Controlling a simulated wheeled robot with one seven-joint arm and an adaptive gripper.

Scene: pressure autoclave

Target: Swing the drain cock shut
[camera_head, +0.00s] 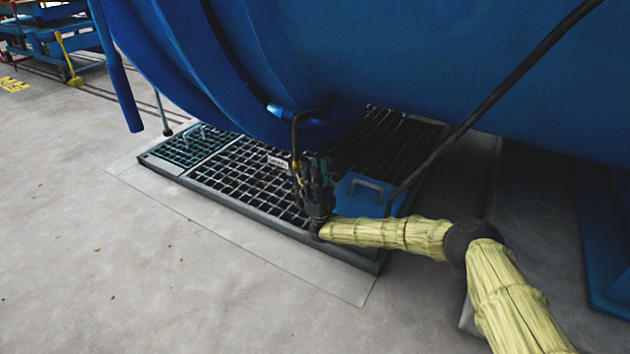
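The drain pipe (295,132) comes out from under the blue vessel (400,60) and bends down over the floor grating. A small yellow, brass-like part, seemingly the drain cock (296,166), sits at the pipe's lower end. My gripper (316,162) is dark and points upward, just right of the cock and very close to it. I cannot tell whether they touch. The fingers blend into the dark grating, so their opening is unclear. The cock's handle and its angle cannot be made out, partly hidden by my gripper.
A floor grating (235,180) in a metal frame lies below the vessel. A blue plate with a handle (358,198) lies right of my gripper. A dark hose (480,110) slants down behind my arm. Open concrete floor (130,270) is at the left.

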